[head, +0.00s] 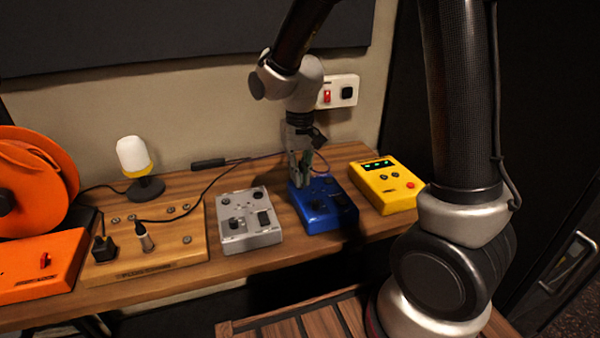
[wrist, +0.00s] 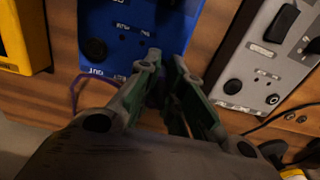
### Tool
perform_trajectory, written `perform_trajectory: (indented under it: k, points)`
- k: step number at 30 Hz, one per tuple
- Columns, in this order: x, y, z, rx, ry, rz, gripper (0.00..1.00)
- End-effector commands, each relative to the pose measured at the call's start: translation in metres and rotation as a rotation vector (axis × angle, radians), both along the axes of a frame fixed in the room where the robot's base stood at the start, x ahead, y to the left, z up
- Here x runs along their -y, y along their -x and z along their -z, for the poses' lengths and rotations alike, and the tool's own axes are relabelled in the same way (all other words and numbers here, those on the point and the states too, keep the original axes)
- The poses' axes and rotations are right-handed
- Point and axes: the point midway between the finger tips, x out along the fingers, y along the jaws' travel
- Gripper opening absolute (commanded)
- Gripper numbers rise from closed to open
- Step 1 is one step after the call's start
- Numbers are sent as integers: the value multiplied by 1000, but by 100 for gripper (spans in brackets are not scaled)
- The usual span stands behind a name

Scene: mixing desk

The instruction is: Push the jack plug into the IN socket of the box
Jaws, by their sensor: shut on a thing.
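The blue box (head: 322,208) sits on the desk, second from the right. My gripper (head: 299,180) is at the back-left edge of the blue box, pointing down. In the wrist view its fingertips (wrist: 167,64) are close together at the edge of the box, shut on the jack plug. The plug is hidden between the fingers. The IN socket is hidden behind them, and I cannot tell whether plug and socket touch.
A grey box (head: 240,228) stands left of the blue one, a yellow box (head: 374,185) right. A thin purple cable (wrist: 75,95) loops beside my gripper. Left are a wooden plug board (head: 185,250), a small lamp (head: 135,155) and an orange reel (head: 20,190). The wall is close behind.

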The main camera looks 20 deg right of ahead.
Motion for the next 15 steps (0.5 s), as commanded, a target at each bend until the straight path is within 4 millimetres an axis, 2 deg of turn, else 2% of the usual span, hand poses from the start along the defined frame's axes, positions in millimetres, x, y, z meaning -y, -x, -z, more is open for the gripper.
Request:
perform_trajectory:
  k: [15]
  points:
    - [0,0,10,0,0,0,0]
